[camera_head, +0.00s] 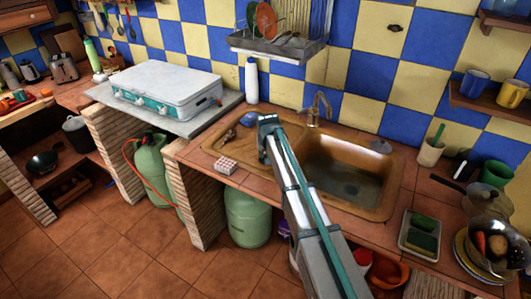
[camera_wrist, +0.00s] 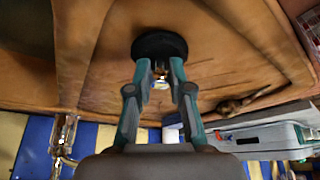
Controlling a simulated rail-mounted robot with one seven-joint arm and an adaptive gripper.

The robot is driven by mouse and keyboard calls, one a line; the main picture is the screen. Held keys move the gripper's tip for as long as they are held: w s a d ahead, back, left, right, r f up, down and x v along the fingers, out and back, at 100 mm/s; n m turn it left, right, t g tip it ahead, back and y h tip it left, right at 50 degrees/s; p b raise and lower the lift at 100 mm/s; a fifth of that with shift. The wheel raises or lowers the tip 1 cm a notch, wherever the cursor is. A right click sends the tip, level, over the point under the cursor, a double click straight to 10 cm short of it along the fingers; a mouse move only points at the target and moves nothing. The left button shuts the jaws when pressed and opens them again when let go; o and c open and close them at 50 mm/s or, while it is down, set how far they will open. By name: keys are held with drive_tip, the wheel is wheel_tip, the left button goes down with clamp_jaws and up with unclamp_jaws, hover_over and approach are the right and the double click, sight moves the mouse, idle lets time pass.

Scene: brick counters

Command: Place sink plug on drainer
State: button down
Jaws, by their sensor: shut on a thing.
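The sink plug is a black round disc (camera_wrist: 160,43). In the wrist view my gripper (camera_wrist: 160,70) is shut on it by a small metal part on its near side. The brown, flat drainer (camera_head: 235,145) of the sink lies left of the basin, and its surface (camera_wrist: 225,50) is behind the plug in the wrist view. In the head view my gripper (camera_head: 266,152) is over the drainer's right part, near the basin; my arm hides most of the plug there. I cannot tell whether the plug touches the drainer.
The basin (camera_head: 345,165) and brass tap (camera_head: 318,105) are to the right. A dish rack (camera_head: 280,47) hangs above.

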drive_tip(key=shift+f, duration=0.2)
drive_tip(key=c, duration=1.1)
unclamp_jaws()
drive_tip(key=shift+o, duration=0.2)
drive_tip(key=shift+r, duration=0.15)
drive_tip(key=b+v, duration=0.2)
drive_tip(key=v, duration=1)
drive_tip(key=shift+w+r, duration=0.1)
